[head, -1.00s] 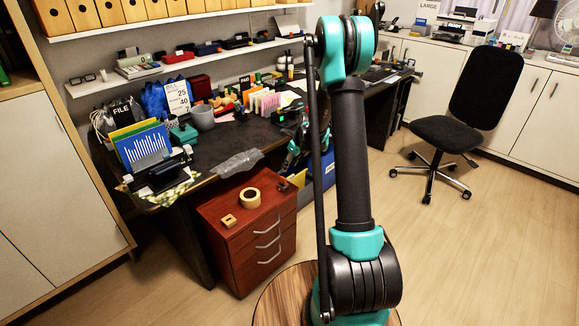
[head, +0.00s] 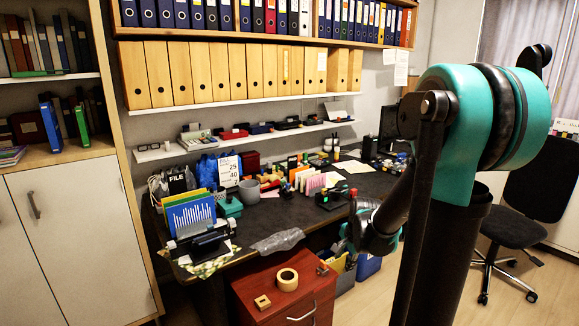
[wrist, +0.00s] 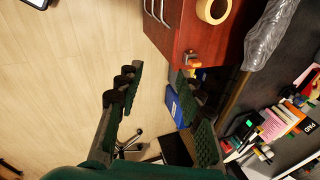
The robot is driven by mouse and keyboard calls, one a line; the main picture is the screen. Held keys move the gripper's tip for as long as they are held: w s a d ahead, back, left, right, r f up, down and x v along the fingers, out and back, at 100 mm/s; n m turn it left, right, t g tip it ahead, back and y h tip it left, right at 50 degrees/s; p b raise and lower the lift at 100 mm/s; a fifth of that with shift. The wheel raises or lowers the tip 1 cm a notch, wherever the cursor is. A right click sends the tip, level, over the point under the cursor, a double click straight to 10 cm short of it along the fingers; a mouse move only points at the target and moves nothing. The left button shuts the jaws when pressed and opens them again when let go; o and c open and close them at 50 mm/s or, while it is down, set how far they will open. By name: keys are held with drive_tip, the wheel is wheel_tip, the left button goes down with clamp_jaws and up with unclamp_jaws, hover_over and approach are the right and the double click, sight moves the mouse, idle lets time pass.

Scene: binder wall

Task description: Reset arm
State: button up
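My arm (head: 455,130) fills the right side of the head view, its teal elbow high and close to the camera. The forearm runs away from the camera toward the desk's front edge, with its far end (head: 375,232) beside the desk. The gripper's fingers are hard to make out there. In the wrist view my gripper (wrist: 158,84) is open, with its two dark ridged fingers spread well apart and nothing held between them. Floor and the side of the red drawer cabinet show beyond the fingers.
The dark desk (head: 275,218) holds a file rack, grey cup and stationery. Below it are a red drawer cabinet (head: 310,301) with a tape roll (head: 287,279) on top, and a blue bin (head: 368,266). Binder shelves (head: 230,103) line the wall. A black chair (head: 515,228) stands right.

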drive_tip(key=s+d+f+n+h, duration=0.1)
drive_tip(key=s+n, duration=1.1)
drive_tip(key=s, duration=0.5)
drive_tip(key=shift+s+f+n, duration=0.2)
drive_tip(key=shift+s+n, duration=0.05)
drive_tip(key=shift+n, duration=0.15)
